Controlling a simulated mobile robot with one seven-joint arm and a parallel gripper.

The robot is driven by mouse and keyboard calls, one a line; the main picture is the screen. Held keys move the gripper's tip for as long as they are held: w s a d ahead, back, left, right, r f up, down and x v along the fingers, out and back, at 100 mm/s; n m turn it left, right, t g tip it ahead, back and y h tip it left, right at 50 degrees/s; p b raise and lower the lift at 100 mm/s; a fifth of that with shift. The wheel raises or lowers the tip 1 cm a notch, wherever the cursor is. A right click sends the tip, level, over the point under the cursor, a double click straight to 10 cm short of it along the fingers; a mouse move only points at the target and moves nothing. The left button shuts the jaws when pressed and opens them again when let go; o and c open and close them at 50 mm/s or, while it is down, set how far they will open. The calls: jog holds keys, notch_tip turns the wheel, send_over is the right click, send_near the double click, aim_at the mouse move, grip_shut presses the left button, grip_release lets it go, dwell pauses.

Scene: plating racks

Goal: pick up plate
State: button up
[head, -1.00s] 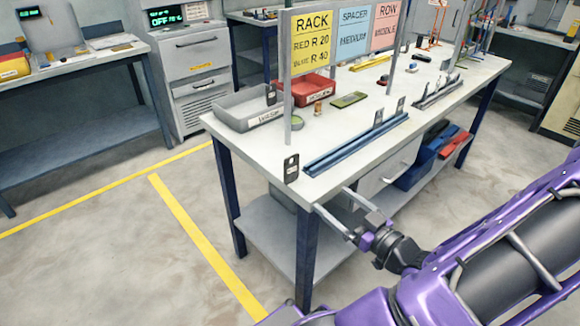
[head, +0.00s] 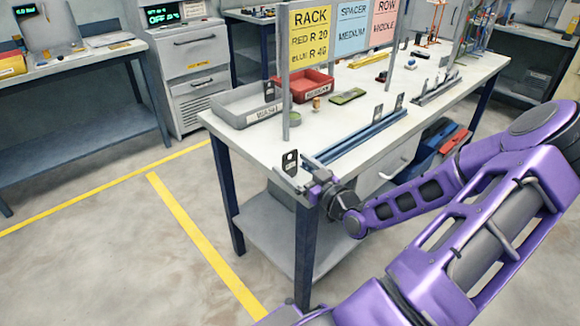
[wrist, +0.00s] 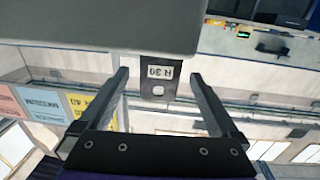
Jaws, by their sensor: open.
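A small dark plate (head: 290,160) with a hole stands upright at the near left corner of the workbench. In the wrist view the plate (wrist: 158,92) shows a white label with inverted text and lies, in the picture, between my fingers. My gripper (head: 303,181) is open beside the bench corner, right by the plate. In the wrist view my gripper (wrist: 159,76) has its fingers spread either side of the plate, with visible gaps. I cannot tell how deep the plate sits between them.
The workbench (head: 245,145) carries a blue rail (head: 355,140) close behind the plate. A grey tray (head: 235,115), a red tray (head: 308,84) and a sign frame (head: 310,40) are farther back. Floor left of the bench is clear.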

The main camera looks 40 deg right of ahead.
jog(key=shift+w, duration=1.05)
jog(key=c, duration=1.5)
grip_shut()
jog(key=shift+r, duration=0.15)
